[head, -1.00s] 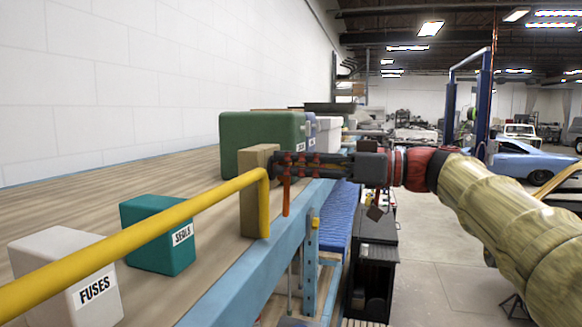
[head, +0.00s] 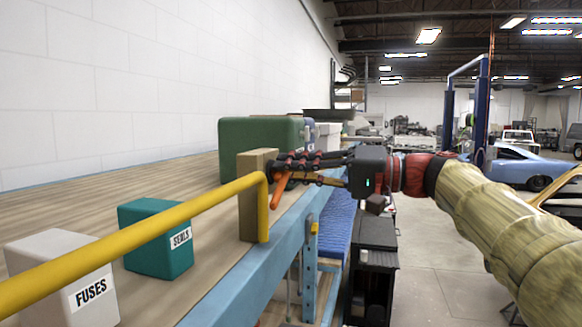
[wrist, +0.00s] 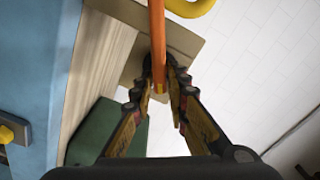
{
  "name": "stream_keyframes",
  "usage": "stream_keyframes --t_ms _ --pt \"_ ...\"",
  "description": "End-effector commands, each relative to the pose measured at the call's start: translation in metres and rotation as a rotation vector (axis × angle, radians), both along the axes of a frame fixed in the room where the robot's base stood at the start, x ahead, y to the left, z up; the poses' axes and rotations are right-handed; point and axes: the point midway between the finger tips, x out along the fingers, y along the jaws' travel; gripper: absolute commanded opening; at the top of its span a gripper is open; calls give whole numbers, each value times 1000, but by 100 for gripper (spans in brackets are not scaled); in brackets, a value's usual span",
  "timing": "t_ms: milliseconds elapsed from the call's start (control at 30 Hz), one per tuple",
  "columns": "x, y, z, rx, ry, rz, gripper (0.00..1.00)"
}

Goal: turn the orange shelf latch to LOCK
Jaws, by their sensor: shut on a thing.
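The orange latch (head: 279,190) is a thin handle at the tan block (head: 250,226) on the shelf's front edge. In the head view it hangs tilted, its upper part hidden by my fingers. In the wrist view the latch (wrist: 157,45) runs down from the top edge to between my fingertips. My gripper (head: 283,168) reaches in from the right and is shut on the latch; the fingertips also show in the wrist view (wrist: 160,88). No LOCK mark can be read.
A yellow rail (head: 150,228) crosses in front of the shelf and bends down at the tan block. A white FUSES box (head: 50,252), a teal SEALS box (head: 150,255) and a green box (head: 262,140) stand on the wooden shelf (head: 100,190). The aisle at right is open floor.

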Motion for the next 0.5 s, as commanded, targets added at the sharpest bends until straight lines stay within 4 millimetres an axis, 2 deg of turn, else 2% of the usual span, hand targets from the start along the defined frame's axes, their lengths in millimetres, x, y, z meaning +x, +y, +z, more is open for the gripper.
stream_keyframes --t_ms 500 --pt "2 -1 -4 137 379 -1 0"
